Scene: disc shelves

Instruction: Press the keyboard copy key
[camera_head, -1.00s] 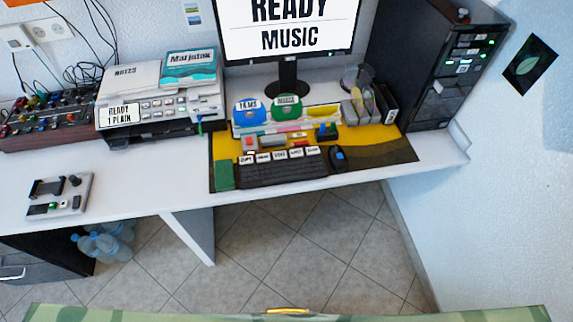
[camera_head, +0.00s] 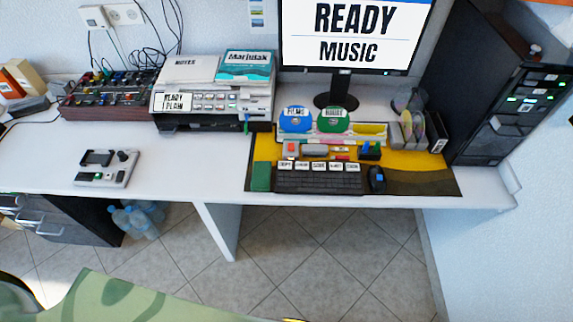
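The black keyboard (camera_head: 318,183) lies on a yellow and dark mat at the front of the white desk. A row of white labelled keys runs along its back edge. The leftmost labelled key (camera_head: 285,166) appears to read COPY; the other labels are small and hard to read. The monitor (camera_head: 350,35) behind it reads READY MUSIC. Neither of my grippers is in view, and nothing touches the keyboard.
A mouse (camera_head: 377,180) is right of the keyboard, a green block (camera_head: 261,177) left. Labelled discs (camera_head: 333,119) stand behind. A printer (camera_head: 205,104) and a small grey device (camera_head: 106,168) are further left. A green patterned surface (camera_head: 130,298) fills the lower left. Tiled floor shows below the desk.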

